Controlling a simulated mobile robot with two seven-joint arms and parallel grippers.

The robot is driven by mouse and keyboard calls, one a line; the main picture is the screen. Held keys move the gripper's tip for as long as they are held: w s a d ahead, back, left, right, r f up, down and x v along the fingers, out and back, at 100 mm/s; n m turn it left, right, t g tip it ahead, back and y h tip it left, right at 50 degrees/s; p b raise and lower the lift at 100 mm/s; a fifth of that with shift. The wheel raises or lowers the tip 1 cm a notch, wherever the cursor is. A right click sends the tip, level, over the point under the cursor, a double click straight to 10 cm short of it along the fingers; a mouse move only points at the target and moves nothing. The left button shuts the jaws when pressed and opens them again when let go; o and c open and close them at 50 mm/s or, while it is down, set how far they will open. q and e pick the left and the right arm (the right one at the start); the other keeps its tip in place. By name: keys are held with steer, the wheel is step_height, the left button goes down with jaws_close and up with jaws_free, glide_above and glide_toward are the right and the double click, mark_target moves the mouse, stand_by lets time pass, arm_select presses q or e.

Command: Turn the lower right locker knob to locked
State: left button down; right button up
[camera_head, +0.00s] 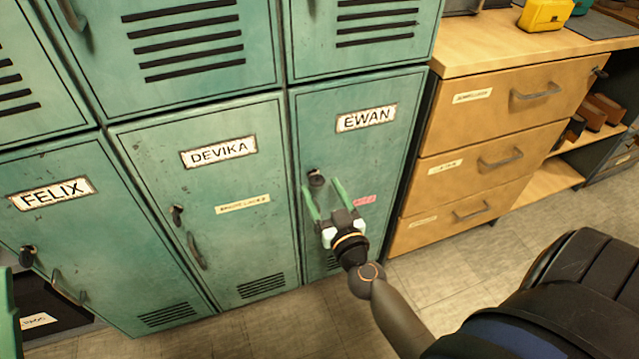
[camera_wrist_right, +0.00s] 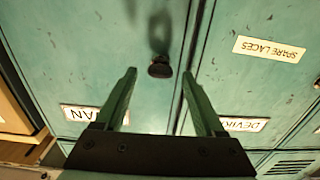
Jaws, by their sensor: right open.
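The lower right locker (camera_head: 370,150), labelled EWAN, is a closed teal door. Its dark knob (camera_head: 316,179) sits near the door's left edge; which way it is turned is hard to tell. My right gripper (camera_head: 320,185) is open in front of the door, its two green fingers pointing at the knob, one to each side. In the right wrist view, the knob (camera_wrist_right: 160,68) shows between the open fingertips (camera_wrist_right: 159,74); contact cannot be seen. The door's handle is largely hidden behind my gripper in the head view.
The DEVIKA locker (camera_head: 240,190) and FELIX locker (camera_head: 60,240) stand to the left, each with a knob and handle. A wooden drawer unit (camera_head: 480,140) stands close on the right. Floor (camera_head: 440,290) is clear in front of the drawers.

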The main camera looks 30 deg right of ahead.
steer(key=shift+x, duration=0.95)
jaws_close()
